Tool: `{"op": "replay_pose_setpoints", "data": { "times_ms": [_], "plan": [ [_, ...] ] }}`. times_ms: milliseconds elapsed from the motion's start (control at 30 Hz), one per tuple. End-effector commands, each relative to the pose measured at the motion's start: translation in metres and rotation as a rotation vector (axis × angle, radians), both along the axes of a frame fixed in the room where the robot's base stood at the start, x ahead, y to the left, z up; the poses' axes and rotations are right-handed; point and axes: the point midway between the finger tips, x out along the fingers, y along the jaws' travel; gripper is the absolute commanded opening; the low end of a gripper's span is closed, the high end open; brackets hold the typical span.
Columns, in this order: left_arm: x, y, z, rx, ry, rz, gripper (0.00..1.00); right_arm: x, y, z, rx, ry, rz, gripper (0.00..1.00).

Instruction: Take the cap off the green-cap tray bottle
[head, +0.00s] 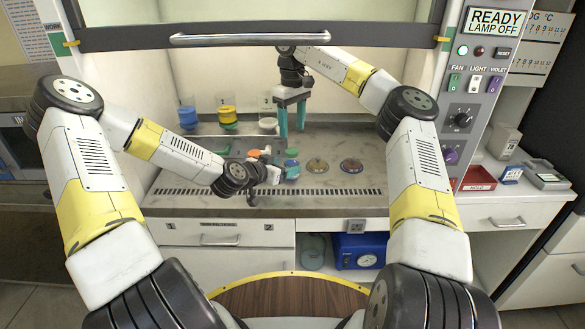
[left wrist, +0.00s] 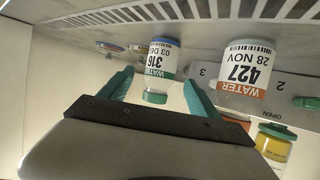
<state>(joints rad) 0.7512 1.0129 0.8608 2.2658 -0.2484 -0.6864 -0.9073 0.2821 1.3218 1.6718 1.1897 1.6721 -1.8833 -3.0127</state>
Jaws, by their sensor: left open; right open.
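The green-cap bottle (left wrist: 160,66), a white-labelled bottle marked WATER 316, appears upside down in the left wrist view. Its green cap (left wrist: 155,97) lies between my open left fingers, with a gap on each side. In the head view its green cap (head: 291,152) shows just right of my left gripper (head: 274,168). My left gripper (left wrist: 158,80) is empty. My right gripper (head: 292,136) is open, its teal fingers pointing down above the green cap. Whether any finger touches the bottle is not clear.
An orange-banded bottle marked WATER 427 (left wrist: 245,68) stands close beside it. Two round discs (head: 317,166) (head: 351,165) lie to the right. Blue (head: 188,117) and yellow (head: 227,113) containers stand at the back left. The raised sash handle (head: 250,39) spans the top.

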Motion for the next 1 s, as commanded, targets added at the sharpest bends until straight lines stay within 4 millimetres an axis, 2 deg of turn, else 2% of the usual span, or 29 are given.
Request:
{"op": "replay_pose_setpoints", "data": {
  "times_ms": [300,700,767,1000],
  "plan": [
    [0.034,-0.024,-0.017,-0.001,0.001,-0.001,0.72,0.0,0.0,0.0,-0.001,-0.002,-0.002,0.56],
    [0.041,-0.027,-0.02,0.0,0.001,-0.001,0.72,0.0,0.0,0.0,-0.001,-0.003,-0.002,0.56],
    [0.041,-0.027,-0.02,0.0,0.001,-0.001,0.62,0.0,0.0,0.0,-0.001,-0.003,-0.002,0.56],
    [0.041,-0.027,-0.02,0.0,0.001,-0.001,0.15,0.0,0.0,0.0,-0.001,-0.003,-0.002,0.56]
  ]
}}
